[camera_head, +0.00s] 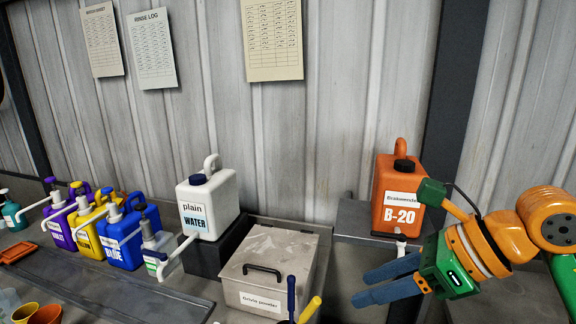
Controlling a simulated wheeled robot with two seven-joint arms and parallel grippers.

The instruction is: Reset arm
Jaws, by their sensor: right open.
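My right arm comes in from the right. Its gripper (361,287) has two blue fingers pointing left, open with a narrow gap and nothing seen between them. It is in front of and below the orange B-20 container (398,180), which stands upright on a grey raised stand (352,222). A white spout shows under the container, just above the fingers; I cannot tell whether they touch. My left gripper is not in view.
A lidded metal box (285,247) labelled as powder stands left of the gripper, with blue and yellow handles (310,308) before it. A white plain-water jug (222,185) and blue (118,238), yellow and purple pump containers line the left. Paper sheets hang on the wall.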

